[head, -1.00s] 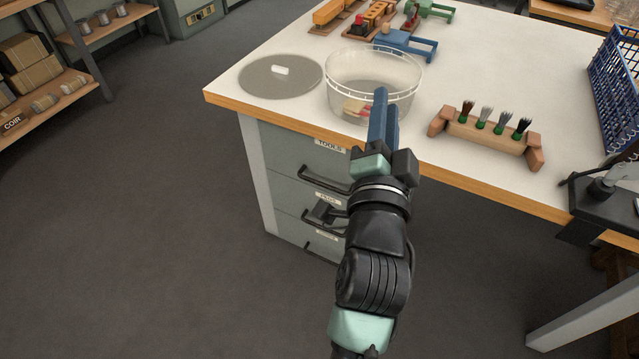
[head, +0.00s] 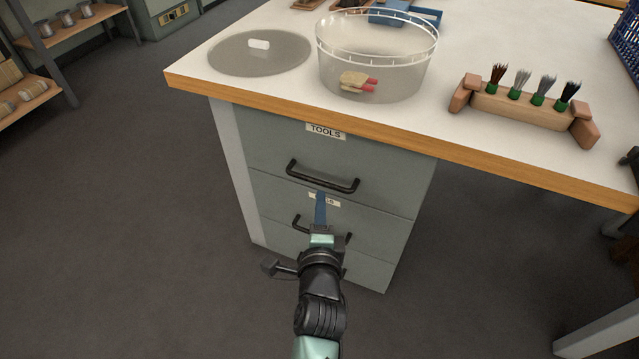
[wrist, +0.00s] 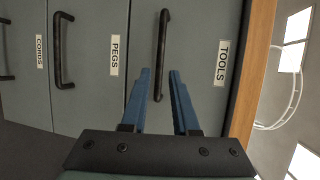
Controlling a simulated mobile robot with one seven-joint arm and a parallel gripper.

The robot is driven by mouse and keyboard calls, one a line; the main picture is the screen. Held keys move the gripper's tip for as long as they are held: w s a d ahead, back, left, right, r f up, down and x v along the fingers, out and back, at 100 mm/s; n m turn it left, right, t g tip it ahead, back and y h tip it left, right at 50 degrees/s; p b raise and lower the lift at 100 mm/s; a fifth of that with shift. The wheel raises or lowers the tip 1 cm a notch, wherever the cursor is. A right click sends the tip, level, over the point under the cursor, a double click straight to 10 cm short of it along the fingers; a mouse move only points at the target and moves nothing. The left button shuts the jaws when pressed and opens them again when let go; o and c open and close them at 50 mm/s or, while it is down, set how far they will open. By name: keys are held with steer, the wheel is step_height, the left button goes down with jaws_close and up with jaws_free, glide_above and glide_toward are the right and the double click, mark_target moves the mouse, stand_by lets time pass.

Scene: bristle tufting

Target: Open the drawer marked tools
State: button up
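The drawer marked TOOLS (head: 270,150) is the top drawer of a grey-green cabinet under the bench and is shut. Its black bar handle (head: 322,178) runs across its front below the label. In the wrist view the tools drawer (wrist: 200,40) appears turned on its side, and its handle (wrist: 162,50) lies ahead, its near end between the finger lines. My gripper (wrist: 160,75) is open and empty, with its two blue fingers apart. In the head view my gripper (head: 320,195) is just below the tools handle, in front of the PEGS label. Whether it touches anything cannot be told.
The pegs drawer (wrist: 90,90) and the cords drawer (wrist: 25,90) are below, both shut, with similar handles. The bench top (head: 440,60) overhangs the cabinet with a wooden edge. A clear tub (head: 400,70), a round lid (head: 235,60) and a brush rack (head: 520,105) stand on it.

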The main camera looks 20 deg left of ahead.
mark_target(320, 184)
steer(key=b+x, duration=0.2)
steer(key=x, duration=0.6)
steer(key=shift+w+b, duration=0.15)
steer(key=shift+b, duration=0.15)
jaws_close()
stand_by(1.1)
